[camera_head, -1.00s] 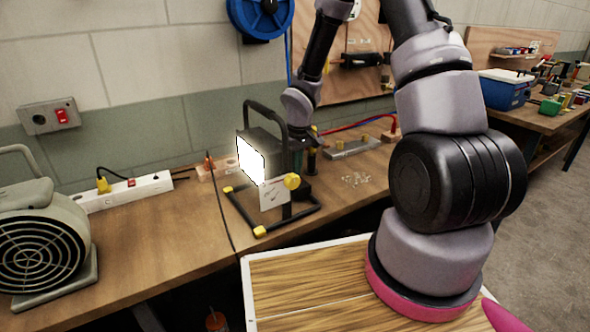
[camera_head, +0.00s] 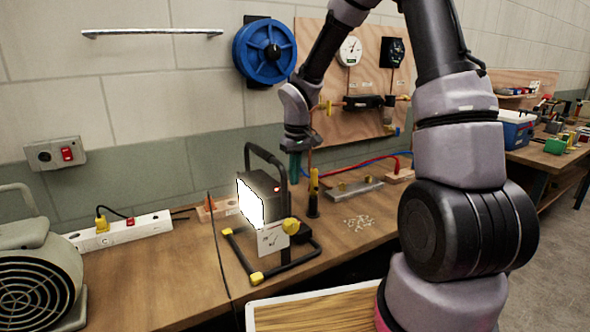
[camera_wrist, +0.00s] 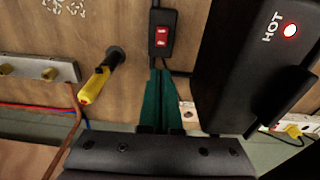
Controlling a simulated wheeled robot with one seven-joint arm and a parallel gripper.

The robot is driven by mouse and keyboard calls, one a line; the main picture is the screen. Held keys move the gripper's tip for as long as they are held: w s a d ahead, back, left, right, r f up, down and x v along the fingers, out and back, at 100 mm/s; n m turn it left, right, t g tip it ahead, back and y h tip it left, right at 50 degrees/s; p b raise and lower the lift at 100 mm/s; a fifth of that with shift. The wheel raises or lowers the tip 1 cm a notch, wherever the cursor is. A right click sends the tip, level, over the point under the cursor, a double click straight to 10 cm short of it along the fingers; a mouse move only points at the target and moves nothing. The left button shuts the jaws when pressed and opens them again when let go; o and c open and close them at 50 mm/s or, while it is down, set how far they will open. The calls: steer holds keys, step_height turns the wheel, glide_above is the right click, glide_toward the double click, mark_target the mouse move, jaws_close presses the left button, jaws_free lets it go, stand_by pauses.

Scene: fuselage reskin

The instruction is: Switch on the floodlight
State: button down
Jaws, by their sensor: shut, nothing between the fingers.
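The floodlight (camera_head: 250,203) stands on the bench with a bright, glowing front face, a black handle and yellow-tipped feet. In the wrist view its black housing (camera_wrist: 232,65) carries a HOT label and a lit red indicator (camera_wrist: 290,30). A small black switch box with a red rocker (camera_wrist: 162,36) sits on a cable just beyond my fingertips in the wrist view. My gripper (camera_head: 295,172) is shut and empty, pointing down behind the floodlight handle in the head view. Its green fingers (camera_wrist: 162,82) also show in the wrist view, apparently apart from the switch.
A yellow-handled tool (camera_head: 313,190) stands upright beside my gripper. A metal bar (camera_head: 354,190), small loose pieces (camera_head: 358,223), a power strip (camera_head: 122,232) and a grey fan (camera_head: 40,265) are on the bench. A wall switch (camera_head: 55,154) and blue reel (camera_head: 263,52) are on the wall.

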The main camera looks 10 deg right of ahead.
steer(key=shift+w+r, duration=0.1)
steer(key=shift+r, duration=0.95)
steer(key=s+d+r+m+t, duration=0.1)
steer(key=s+d+r+m, duration=0.15)
steer(key=s+r, duration=0.4)
steer(key=s+d+r+m+t, duration=0.2)
steer(key=s+d+r, duration=0.15)
steer(key=r, duration=0.65)
steer(key=s+d+r+m+t, duration=0.1)
steer(key=s+r+m, duration=0.1)
steer(key=s, duration=0.4)
steer(key=s+d+r+m+t+y, duration=0.1)
steer(key=s+r+t, duration=0.1)
steer(key=s+r, duration=0.3)
steer(key=shift+s+d+r+m+y, duration=0.25)
steer(key=shift+s+d+m+y, duration=0.1)
steer(key=shift+s, duration=0.2)
